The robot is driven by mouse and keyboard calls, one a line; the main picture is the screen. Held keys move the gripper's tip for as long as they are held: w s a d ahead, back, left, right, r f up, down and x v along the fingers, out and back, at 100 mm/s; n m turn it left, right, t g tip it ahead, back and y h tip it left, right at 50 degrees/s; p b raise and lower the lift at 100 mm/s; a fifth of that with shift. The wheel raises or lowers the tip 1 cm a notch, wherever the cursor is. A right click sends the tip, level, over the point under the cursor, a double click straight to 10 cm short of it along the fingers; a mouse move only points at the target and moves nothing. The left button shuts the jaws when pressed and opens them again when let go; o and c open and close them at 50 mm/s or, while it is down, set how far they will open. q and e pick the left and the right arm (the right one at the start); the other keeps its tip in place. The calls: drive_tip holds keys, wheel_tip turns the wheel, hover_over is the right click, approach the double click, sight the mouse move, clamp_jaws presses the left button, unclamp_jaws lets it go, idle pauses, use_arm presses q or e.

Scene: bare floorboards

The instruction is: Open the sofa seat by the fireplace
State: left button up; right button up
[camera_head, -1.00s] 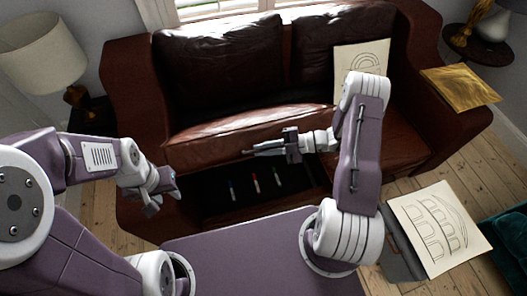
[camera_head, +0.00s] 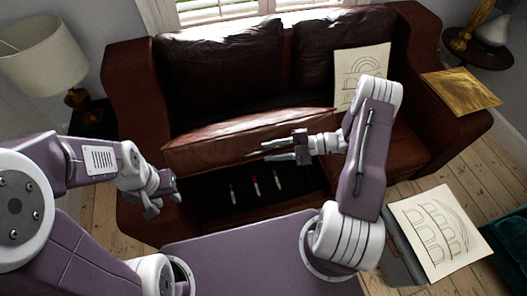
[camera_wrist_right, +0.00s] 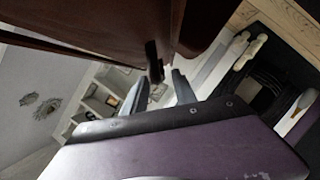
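The brown leather sofa (camera_head: 425,150) stands ahead of me. Its left seat (camera_head: 225,143) is tilted up, with a dark compartment (camera_head: 210,205) open below its front edge. My right gripper (camera_head: 264,152) is at the right part of the raised seat's front edge, its fingers apart. In the right wrist view, the two fingers (camera_wrist_right: 160,88) are spread, and the brown seat underside (camera_wrist_right: 110,25) with a small dark piece (camera_wrist_right: 154,62) lies just beyond them. Contact cannot be told. My left gripper (camera_head: 160,192) hangs near the sofa's left arm, away from the seat; its opening is unclear.
Several markers (camera_head: 254,186) lie in the compartment. A drawing (camera_head: 361,70) leans on the sofa back, and another (camera_head: 440,232) lies at the lower right. A lamp (camera_head: 42,52) stands at the left.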

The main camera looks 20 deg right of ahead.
drive_tip(key=v, duration=0.6)
drive_tip(key=shift+d, duration=0.1)
